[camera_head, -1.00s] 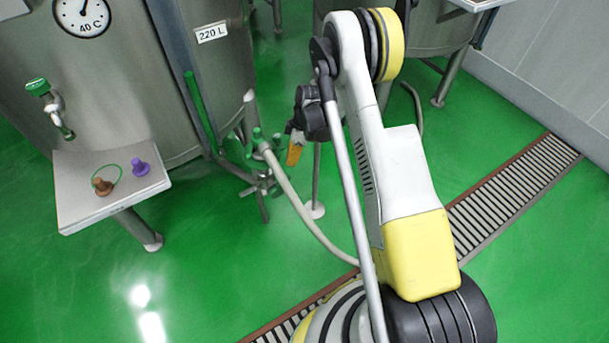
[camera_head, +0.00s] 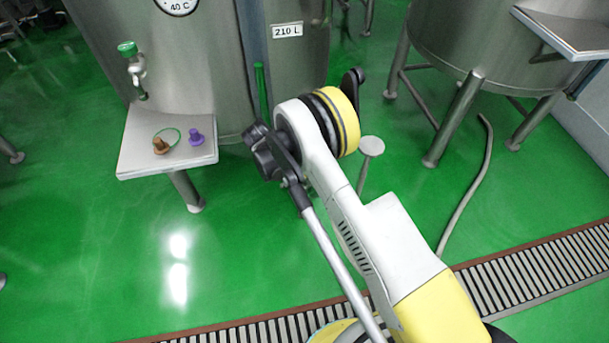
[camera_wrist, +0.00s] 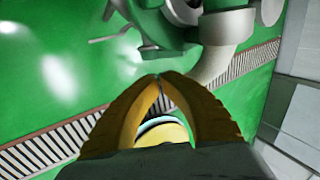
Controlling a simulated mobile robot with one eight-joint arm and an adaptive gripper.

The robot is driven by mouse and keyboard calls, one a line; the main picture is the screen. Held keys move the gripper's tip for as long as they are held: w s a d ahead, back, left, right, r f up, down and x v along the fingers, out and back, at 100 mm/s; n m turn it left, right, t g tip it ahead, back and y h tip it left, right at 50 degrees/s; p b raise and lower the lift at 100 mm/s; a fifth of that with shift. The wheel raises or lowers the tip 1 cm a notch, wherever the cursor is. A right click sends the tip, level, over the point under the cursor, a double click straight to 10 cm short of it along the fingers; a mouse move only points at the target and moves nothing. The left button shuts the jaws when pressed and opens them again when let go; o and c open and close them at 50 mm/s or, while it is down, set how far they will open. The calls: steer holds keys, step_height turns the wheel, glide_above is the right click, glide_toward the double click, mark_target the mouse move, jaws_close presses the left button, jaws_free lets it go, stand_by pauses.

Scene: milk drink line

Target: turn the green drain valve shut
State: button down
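In the wrist view my gripper (camera_wrist: 159,78) points its two orange fingers up the picture, with the tips together and nothing seen held between them. Beyond the tips, at the top edge, is a grey and green fitting (camera_wrist: 160,33), partly cut off, which looks like the drain valve. A pale bent pipe or hose (camera_wrist: 222,50) runs down from it to the right of the tips. The fingers look apart from both. Whether the valve is open or shut cannot be told. In the head view my arm hides the drain valve and the fingers.
The steel tank (camera_head: 185,70) has a green-topped tap (camera_head: 127,48) above a small shelf (camera_head: 140,165) with a brown and a purple stopper. A second tank (camera_head: 470,45) stands at right, with a grey hose (camera_head: 468,190) on the floor. A drain grate (camera_head: 545,262) crosses the front.

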steer(key=b+x, duration=0.1)
steer(key=x, duration=0.2)
steer(key=d+b+x, duration=0.1)
steer(key=x, duration=0.3)
steer(key=b+x, duration=0.2)
steer(key=x, duration=0.1)
steer(key=shift+w+d+r, duration=0.1)
steer(key=shift+w+d, duration=0.2)
steer(key=shift+d, duration=0.1)
